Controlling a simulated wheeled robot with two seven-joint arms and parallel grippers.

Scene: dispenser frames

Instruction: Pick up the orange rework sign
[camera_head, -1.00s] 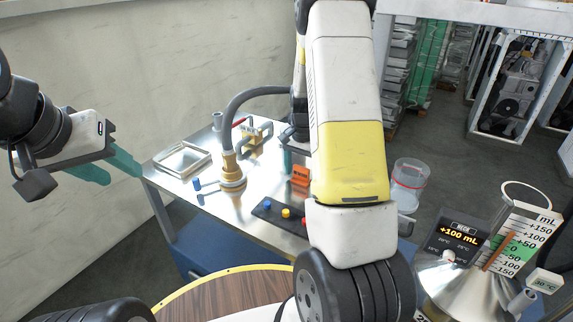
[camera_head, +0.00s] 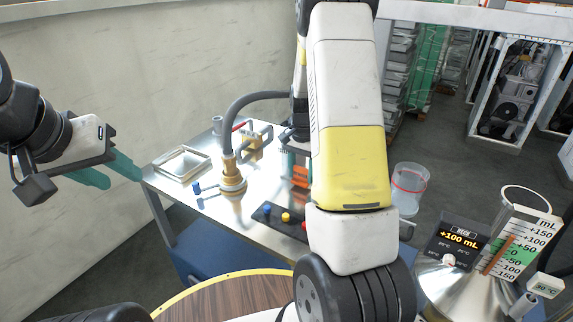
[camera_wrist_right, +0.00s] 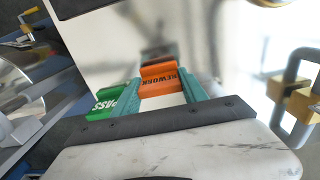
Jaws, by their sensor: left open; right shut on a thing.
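The orange rework sign (camera_wrist_right: 160,84) stands between the two teal fingers of my right gripper (camera_wrist_right: 164,92) in the right wrist view, with its REWORK lettering facing the camera. The fingers are shut on its sides. In the head view the sign (camera_head: 300,171) shows as a small orange patch by the teal fingers, low over the metal table; my right arm hides part of it. I cannot tell whether it still touches the table. My left gripper (camera_head: 112,172) is open and empty, off the table's left end.
A green PASS sign (camera_wrist_right: 108,103) sits close beside the left finger. On the metal table (camera_head: 215,205) are a silver tray (camera_head: 182,164), a brass fitting with a hose (camera_head: 232,178) and a dark button strip (camera_head: 266,212). A clear container (camera_head: 409,182) and a flask (camera_head: 455,285) are at right.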

